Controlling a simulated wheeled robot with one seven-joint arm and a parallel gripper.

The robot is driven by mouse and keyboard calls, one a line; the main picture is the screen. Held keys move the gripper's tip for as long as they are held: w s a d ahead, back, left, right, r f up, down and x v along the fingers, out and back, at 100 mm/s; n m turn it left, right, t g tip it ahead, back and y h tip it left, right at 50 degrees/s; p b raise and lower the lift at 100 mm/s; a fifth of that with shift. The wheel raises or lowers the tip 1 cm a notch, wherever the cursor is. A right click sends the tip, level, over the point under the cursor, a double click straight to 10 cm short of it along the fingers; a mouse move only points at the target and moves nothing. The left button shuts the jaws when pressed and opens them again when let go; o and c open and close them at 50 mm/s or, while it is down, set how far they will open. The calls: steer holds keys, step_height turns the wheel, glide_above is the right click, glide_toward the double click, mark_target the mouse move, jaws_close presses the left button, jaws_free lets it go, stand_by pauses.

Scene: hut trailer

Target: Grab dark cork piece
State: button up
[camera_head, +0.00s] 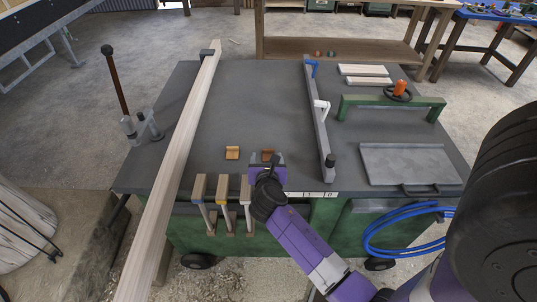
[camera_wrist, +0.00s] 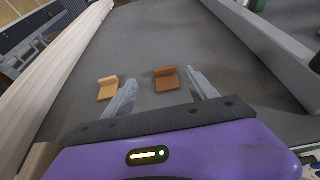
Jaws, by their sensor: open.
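The dark cork piece (camera_wrist: 167,79) is a small brown L-shaped block on the grey table top. In the head view it (camera_head: 268,154) shows just beyond my gripper, partly hidden by it. A lighter, tan cork piece (camera_head: 232,153) lies to its left; it also shows in the wrist view (camera_wrist: 108,87). My gripper (camera_wrist: 160,88) is open and empty. In the wrist view the dark piece appears between the two fingers, nearer the right one, and the light piece is left of the left finger. I cannot tell whether a finger touches the dark piece.
A long pale plank (camera_head: 184,144) runs along the left of the table (camera_head: 250,100). A grey bar (camera_head: 318,125) with clamps lies to the right. Farther right are a green bracket (camera_head: 392,103) and a grey plate (camera_head: 410,165).

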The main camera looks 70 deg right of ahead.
mark_target(268, 150)
steer(key=shift+s+f+x, duration=0.1)
steer(key=shift+s+x, duration=0.05)
steer(key=shift+x, duration=1.15)
steer(key=shift+s+f+x, duration=0.1)
steer(key=shift+f+x, duration=0.05)
steer(key=shift+x, duration=1.15)
steer(key=shift+s+f+x, duration=0.1)
steer(key=shift+s+x, duration=0.05)
steer(key=shift+x, duration=1.15)
steer(key=c, duration=1.4)
steer(key=shift+r, duration=0.15)
